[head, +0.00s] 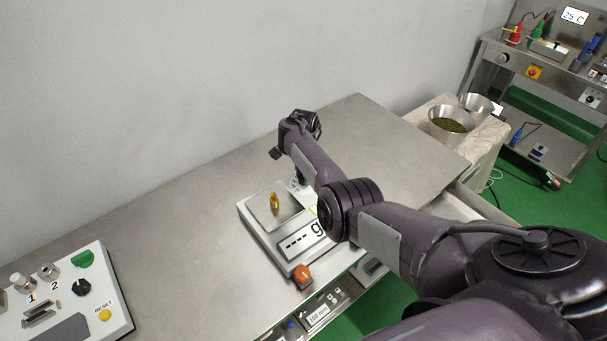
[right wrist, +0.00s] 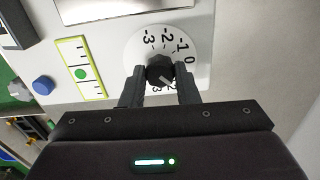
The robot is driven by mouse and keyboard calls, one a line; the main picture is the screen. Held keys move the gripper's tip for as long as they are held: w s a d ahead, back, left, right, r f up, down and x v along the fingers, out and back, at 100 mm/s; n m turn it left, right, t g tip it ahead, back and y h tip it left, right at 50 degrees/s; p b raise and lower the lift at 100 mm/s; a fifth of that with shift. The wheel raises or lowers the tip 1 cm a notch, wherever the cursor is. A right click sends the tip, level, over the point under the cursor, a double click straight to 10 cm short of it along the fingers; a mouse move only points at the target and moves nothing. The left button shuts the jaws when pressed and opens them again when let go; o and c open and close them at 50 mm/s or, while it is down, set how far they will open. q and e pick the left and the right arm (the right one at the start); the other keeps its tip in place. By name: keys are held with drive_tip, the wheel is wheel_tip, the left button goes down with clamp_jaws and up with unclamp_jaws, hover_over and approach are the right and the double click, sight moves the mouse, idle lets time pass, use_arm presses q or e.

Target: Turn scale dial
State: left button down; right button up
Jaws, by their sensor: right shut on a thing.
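The scale (head: 290,232) stands on the steel table, with a small golden item (head: 274,204) on its plate. Its display shows dashes and a "g". My right gripper (right wrist: 160,85) is shut on the dial knob, one finger on each side. In the head view my right arm covers the dial and the gripper's fingertips. My left gripper is not in view.
An orange button (head: 302,273) is at the scale's front corner. A control box (head: 75,300) with knobs and buttons stands at the lower left. Bowls (head: 450,122) stand on a covered stand at the right.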

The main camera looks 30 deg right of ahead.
drive_tip(key=m+b, duration=0.1)
drive_tip(key=m, duration=0.4)
drive_tip(key=shift+f+m, duration=0.15)
drive_tip(key=shift+m, duration=0.15)
drive_tip(key=m+b, duration=0.3)
drive_tip(key=m, duration=0.2)
drive_tip(key=shift+m, duration=0.4)
drive_tip(key=o, duration=1)
drive_tip(key=shift+r, duration=0.2)
wheel_tip(320, 180, up, 8)
drive_tip(key=shift+f+p, duration=0.2)
drive_tip(key=shift+p, duration=0.2)
drive_tip(key=shift+s+f, duration=0.1)
